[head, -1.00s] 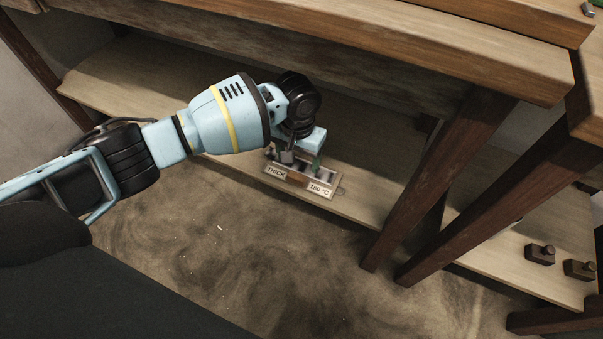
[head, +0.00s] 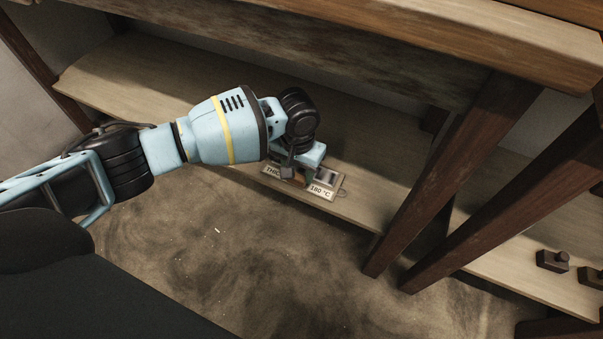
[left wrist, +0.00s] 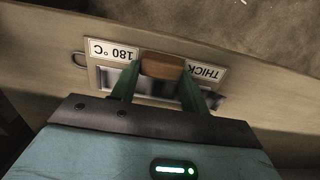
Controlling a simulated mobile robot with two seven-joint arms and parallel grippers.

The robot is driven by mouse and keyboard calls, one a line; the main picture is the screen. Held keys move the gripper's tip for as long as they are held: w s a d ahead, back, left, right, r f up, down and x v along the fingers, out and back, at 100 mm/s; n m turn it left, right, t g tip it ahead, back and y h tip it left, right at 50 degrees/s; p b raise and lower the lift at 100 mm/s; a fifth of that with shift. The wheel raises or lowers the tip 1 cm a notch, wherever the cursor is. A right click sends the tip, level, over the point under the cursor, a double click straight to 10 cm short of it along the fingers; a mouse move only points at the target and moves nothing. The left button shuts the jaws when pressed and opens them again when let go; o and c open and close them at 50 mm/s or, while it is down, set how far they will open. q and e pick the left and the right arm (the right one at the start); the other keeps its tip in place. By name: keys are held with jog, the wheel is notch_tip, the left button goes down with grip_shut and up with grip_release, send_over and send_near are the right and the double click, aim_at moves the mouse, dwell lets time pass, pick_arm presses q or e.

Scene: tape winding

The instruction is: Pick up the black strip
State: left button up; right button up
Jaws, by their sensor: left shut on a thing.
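My left gripper (head: 298,177) reaches down to a small pale labelled tray on the low wooden shelf. In the left wrist view its two green fingers (left wrist: 162,72) stand either side of a brown block (left wrist: 162,66) at the tray's edge and are shut on it. The tray (head: 323,191) carries the labels "THICK" and "180 °C" and has a small wire loop at one end. Dark and shiny bands (left wrist: 150,87) show on the tray, partly hidden by the fingers. I cannot tell whether one is the black strip. My right gripper is out of view.
The low shelf (head: 215,125) runs under a heavy wooden bench (head: 470,45). Slanted dark legs (head: 440,180) stand right of the tray. Small dark blocks (head: 553,261) sit on the shelf at far right. The floor (head: 250,260) in front is clear.

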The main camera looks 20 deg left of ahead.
aim_at(298, 174)
pick_arm(q)
jog(key=shift+r, duration=0.1)
jog(key=shift+c, duration=0.2)
